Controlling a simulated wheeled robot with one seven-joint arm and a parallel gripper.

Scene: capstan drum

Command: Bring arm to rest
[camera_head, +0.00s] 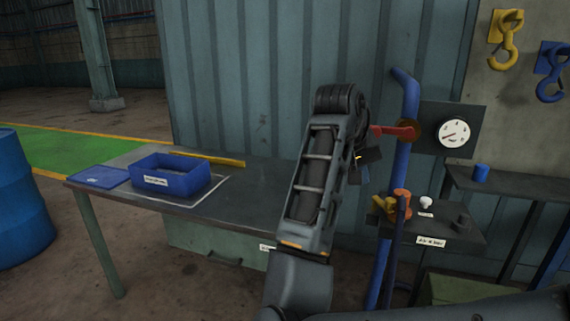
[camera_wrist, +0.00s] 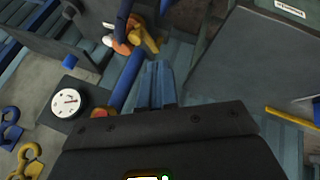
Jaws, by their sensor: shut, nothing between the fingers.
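My arm rises in the middle of the head view, bent at a high elbow. My gripper (camera_head: 366,163) hangs behind it, near the blue upright pipe (camera_head: 405,130) and just below a red lever (camera_head: 393,131). In the wrist view my gripper's fingers (camera_wrist: 155,70) are together with nothing between them. They point past the blue pipe (camera_wrist: 122,84) against the ribbed wall. The arm link hides part of the gripper in the head view.
A workbench (camera_head: 245,198) with a blue bin (camera_head: 172,183) stands left. A gauge (camera_head: 454,133) is right of the pipe. Orange and yellow fittings (camera_head: 402,200) and a small labelled shelf (camera_head: 455,238) sit below. Hooks (camera_head: 505,40) hang right. A blue drum (camera_head: 20,205) stands far left.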

